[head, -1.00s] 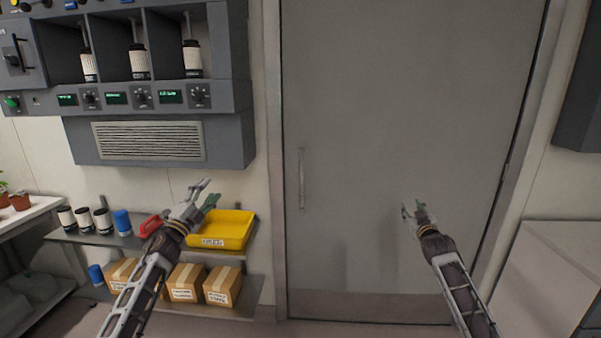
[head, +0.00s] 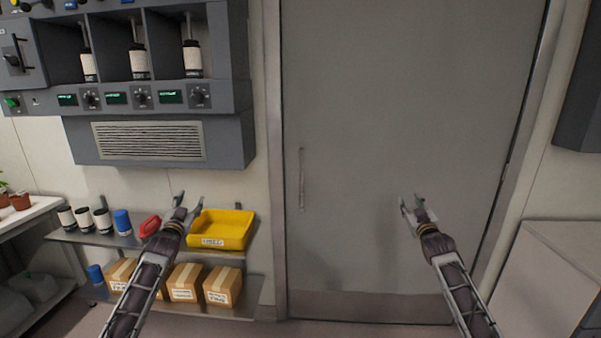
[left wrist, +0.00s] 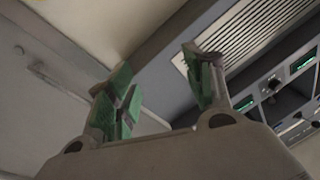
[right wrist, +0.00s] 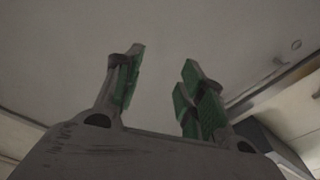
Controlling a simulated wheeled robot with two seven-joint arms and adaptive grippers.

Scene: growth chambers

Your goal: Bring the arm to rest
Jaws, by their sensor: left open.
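My left gripper (head: 188,207) is open and empty in the head view, held in front of the shelf, just left of the yellow tray. Its two green-padded fingers stand apart in the left wrist view (left wrist: 160,85), with nothing between them. My right gripper (head: 411,204) is in front of the grey door in the head view. In the right wrist view (right wrist: 158,80) its fingers are spread with nothing between them. Both arms come up from the bottom of the head view, well apart from each other.
A shelf (head: 85,237) bears a yellow tray (head: 222,243), a red object (head: 149,226), several bottles and boxes (head: 222,286). A dispenser unit (head: 165,140) hangs above. The grey door (head: 390,100) fills the middle. A pale cabinet (head: 545,270) stands right.

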